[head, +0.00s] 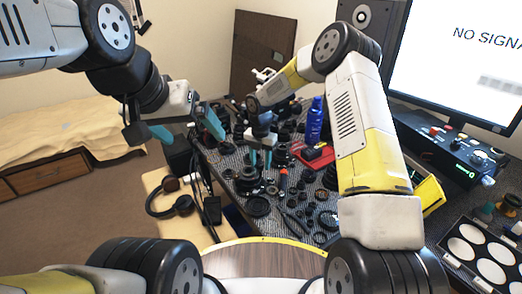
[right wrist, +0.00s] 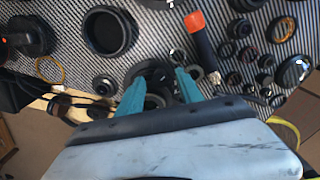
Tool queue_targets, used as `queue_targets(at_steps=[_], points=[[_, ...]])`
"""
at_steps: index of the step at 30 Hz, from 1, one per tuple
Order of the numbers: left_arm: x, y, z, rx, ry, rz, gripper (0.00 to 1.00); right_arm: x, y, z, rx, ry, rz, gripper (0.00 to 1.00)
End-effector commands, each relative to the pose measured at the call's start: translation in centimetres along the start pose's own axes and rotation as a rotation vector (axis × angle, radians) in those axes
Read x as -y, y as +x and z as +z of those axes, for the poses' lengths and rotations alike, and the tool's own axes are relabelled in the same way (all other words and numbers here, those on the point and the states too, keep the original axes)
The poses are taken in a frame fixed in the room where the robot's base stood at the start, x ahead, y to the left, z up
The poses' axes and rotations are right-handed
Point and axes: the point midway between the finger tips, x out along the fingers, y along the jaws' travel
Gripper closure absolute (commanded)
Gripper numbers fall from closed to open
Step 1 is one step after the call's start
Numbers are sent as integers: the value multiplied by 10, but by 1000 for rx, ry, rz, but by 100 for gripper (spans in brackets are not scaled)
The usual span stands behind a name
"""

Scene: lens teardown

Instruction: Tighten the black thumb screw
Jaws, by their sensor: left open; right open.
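I cannot pick out the black thumb screw for certain among the many small black parts on the table. My right gripper (head: 259,158) is open, with teal fingers pointing down over the crowded table. In the right wrist view its fingertips (right wrist: 160,84) are apart, and dark round parts (right wrist: 155,73) show between and beyond them. I cannot tell whether the fingers touch any of these. My left gripper (head: 180,130) is open and empty, held in the air left of the table, with its teal fingers spread wide.
The patterned table mat (head: 228,160) is crowded with black rings and lens parts. An orange-tipped tool (right wrist: 201,38) lies near my right gripper. A blue bottle (head: 314,122) stands beside a red tray (head: 318,160). Headphones (head: 184,205) lie left of the table. A monitor (head: 460,60) stands at right.

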Motion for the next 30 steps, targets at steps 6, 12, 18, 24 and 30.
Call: queue_targets(at_steps=[6, 12, 18, 24, 30], points=[[0, 0, 0, 0, 0, 0, 8, 0, 0, 0, 0, 0, 0, 61], [0, 0, 0, 0, 0, 0, 8, 0, 0, 0, 0, 0, 0, 100], [0, 0, 0, 0, 0, 0, 8, 0, 0, 0, 0, 2, 0, 100], [0, 0, 0, 0, 0, 0, 8, 0, 0, 0, 0, 35, 0, 100], [0, 0, 0, 0, 0, 0, 8, 0, 0, 0, 1, 138, -1, 100]])
